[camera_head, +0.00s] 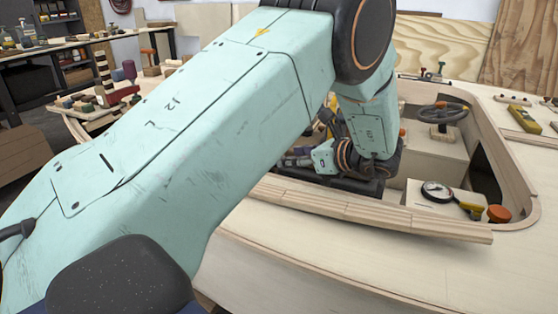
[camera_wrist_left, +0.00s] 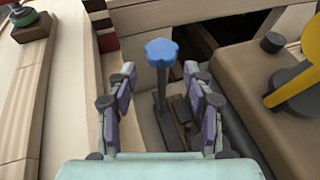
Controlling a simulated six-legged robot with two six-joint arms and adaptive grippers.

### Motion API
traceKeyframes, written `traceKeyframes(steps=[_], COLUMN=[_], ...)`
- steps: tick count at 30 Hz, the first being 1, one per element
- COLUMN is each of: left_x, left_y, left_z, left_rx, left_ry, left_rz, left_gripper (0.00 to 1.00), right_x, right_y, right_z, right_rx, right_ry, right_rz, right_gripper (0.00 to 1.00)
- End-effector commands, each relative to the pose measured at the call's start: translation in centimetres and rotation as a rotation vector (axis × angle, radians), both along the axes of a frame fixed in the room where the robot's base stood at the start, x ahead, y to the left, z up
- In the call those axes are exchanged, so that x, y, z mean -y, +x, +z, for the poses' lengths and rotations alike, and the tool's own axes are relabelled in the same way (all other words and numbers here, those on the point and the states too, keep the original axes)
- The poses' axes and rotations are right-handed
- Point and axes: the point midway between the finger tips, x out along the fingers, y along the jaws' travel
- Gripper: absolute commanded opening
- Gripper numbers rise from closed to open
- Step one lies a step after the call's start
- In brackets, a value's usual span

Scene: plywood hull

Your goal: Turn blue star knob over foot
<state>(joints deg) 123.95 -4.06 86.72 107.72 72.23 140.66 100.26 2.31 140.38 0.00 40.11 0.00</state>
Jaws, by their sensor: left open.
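The blue star knob (camera_wrist_left: 160,52) shows in the left wrist view on top of an upright grey stem. A brown foot-like piece (camera_wrist_left: 183,112) lies low beside the stem, partly hidden. My left gripper (camera_wrist_left: 158,76) is open, with one purple-grey finger on each side of the stem. The knob is between and just beyond the fingertips in the picture; I see no contact. In the head view my left gripper (camera_head: 299,157) is low inside the hull opening, and my arm blocks much of the view. The knob cannot be made out there. My right gripper is not in view.
The wooden hull rim (camera_head: 370,214) runs in front of the opening. In the wrist view a yellow handle (camera_wrist_left: 297,90) and a dark cylinder (camera_wrist_left: 272,42) stand right of the gripper.

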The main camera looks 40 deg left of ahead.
Motion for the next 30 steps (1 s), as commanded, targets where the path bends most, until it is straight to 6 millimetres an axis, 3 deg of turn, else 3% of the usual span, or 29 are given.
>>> traceKeyframes(steps=[9, 21, 30], left_x=[-4.4, -5.3, -5.2], left_y=[0.1, 0.2, 0.2], left_z=[-2.0, -2.2, -2.2], left_rx=[-0.002, -0.002, -0.002], left_ry=[-0.003, -0.001, -0.001], left_rz=[0.004, 0.001, 0.001], left_gripper=[0.52, 0.52, 0.28], right_x=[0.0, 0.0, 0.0], right_y=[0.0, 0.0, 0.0], right_z=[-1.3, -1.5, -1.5], right_rx=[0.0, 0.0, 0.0], right_ry=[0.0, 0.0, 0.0], right_rz=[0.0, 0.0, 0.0], right_gripper=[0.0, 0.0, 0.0])
